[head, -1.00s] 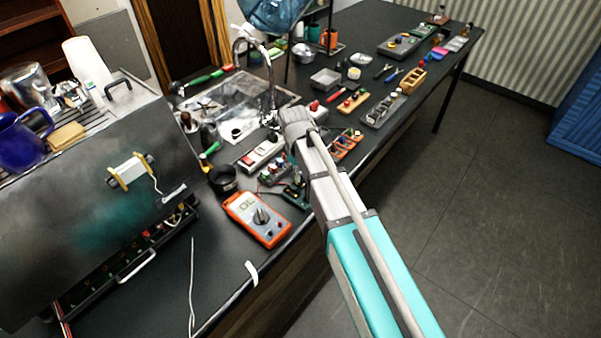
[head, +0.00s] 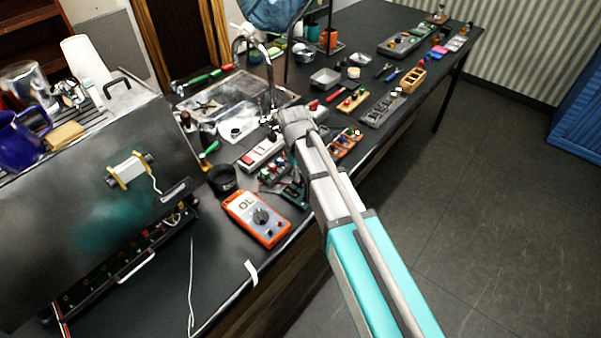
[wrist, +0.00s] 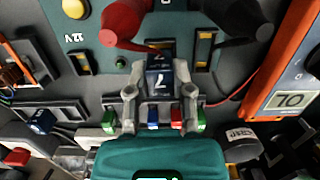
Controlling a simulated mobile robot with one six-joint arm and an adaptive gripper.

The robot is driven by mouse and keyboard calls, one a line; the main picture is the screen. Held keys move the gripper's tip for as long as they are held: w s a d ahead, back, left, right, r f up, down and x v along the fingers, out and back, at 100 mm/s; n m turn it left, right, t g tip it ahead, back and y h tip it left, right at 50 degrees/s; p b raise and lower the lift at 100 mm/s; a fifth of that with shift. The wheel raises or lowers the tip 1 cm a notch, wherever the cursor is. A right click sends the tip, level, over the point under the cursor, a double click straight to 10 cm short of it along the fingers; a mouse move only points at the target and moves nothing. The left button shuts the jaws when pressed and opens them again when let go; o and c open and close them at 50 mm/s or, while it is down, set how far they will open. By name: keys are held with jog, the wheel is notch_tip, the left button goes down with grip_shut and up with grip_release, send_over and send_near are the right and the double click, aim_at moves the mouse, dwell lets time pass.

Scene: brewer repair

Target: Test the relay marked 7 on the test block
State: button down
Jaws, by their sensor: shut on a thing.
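In the wrist view my gripper (wrist: 160,92) is shut on a dark blue relay (wrist: 158,79) with a white 7 on it. The relay is at the teal test block (wrist: 190,78), between two yellow-marked slots; I cannot tell whether it is fully seated. A red plug (wrist: 124,22) and a black plug (wrist: 236,15) stand on the block just beyond. The orange meter (wrist: 275,80) is beside the block, and in the head view (head: 257,218) its display reads OL. In the head view the gripper and relay cannot be made out clearly.
Another dark blue part (wrist: 41,121) sits left of the block. A yellow button (wrist: 74,8) is on the panel. In the head view a black cup (head: 223,179) stands near the meter, and the brewer (head: 90,215) fills the left. Trays and tools crowd the bench behind.

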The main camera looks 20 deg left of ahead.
jog(key=shift+f+b, duration=0.65)
dwell(1.9)
jog(key=shift+a+r, duration=0.1)
dwell(2.2)
jog(key=shift+r+p, duration=2.45)
jog(key=shift+p, duration=0.1)
